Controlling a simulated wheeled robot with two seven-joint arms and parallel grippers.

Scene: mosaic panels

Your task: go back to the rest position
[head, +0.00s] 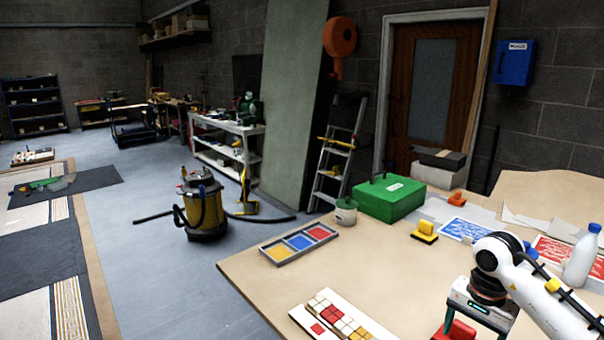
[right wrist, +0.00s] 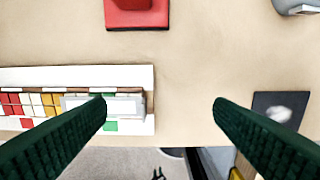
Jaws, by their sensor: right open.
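My right arm comes in from the right in the head view, with its gripper body (head: 482,308) over the near part of the table. In the right wrist view the right gripper (right wrist: 160,108) is open, its two dark green fingers wide apart with bare tabletop and the table edge between them. The left fingertip overlaps a white mosaic panel (right wrist: 75,77) with red, white, yellow and green tiles; I cannot tell whether it touches. The panel (head: 295,313) also shows in the head view. My left gripper is not in view.
A red block (right wrist: 137,14) lies beyond the fingers. A dark square (right wrist: 268,101) with a whitish patch is by the right finger. On the table (head: 250,268) stand a three-colour tray (head: 274,262), a green box (head: 390,198), a yellow-handled block (head: 425,230) and a white bottle (head: 580,260).

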